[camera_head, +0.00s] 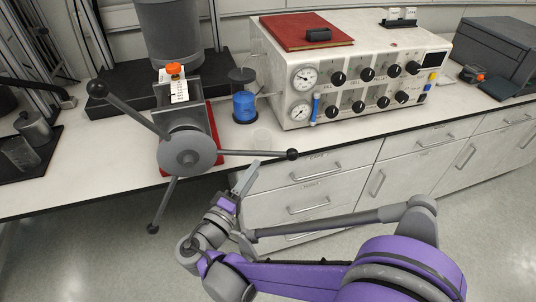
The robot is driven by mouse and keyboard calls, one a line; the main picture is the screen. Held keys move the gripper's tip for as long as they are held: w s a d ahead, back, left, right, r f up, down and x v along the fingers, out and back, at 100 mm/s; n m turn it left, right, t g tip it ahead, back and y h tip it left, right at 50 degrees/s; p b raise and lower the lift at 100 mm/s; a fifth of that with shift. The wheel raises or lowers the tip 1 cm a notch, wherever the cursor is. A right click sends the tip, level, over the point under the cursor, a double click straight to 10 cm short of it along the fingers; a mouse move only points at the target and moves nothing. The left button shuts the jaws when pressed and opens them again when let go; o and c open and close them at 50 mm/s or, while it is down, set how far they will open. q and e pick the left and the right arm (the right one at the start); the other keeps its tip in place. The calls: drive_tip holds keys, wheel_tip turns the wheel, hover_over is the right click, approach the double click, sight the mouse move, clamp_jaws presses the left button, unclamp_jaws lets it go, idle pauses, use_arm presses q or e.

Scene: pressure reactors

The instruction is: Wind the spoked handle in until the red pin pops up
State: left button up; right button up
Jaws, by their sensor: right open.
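The spoked handle (187,152) has a round grey hub and three spokes with black ball ends. One spoke points up left, one points right and one points down. It sits on the front of a grey block with red edging at the bench's front. I cannot make out a red pin. An orange knob (174,69) with a white tag is on top of the block. My right gripper (246,186) is open and empty, just below the right-hand spoke and apart from the hub. My left gripper is not in view.
A blue-filled container (244,96) stands right of the handle. A white control box (350,75) with gauges and black knobs bears a red book (306,31). A grey cylinder (168,32) stands behind. Drawers (310,183) lie below the bench edge, near my right arm.

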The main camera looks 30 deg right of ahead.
drive_tip(key=x, duration=1)
drive_tip(key=shift+d+r, duration=0.2)
drive_tip(key=shift+w, duration=0.1)
clamp_jaws()
idle(1.0)
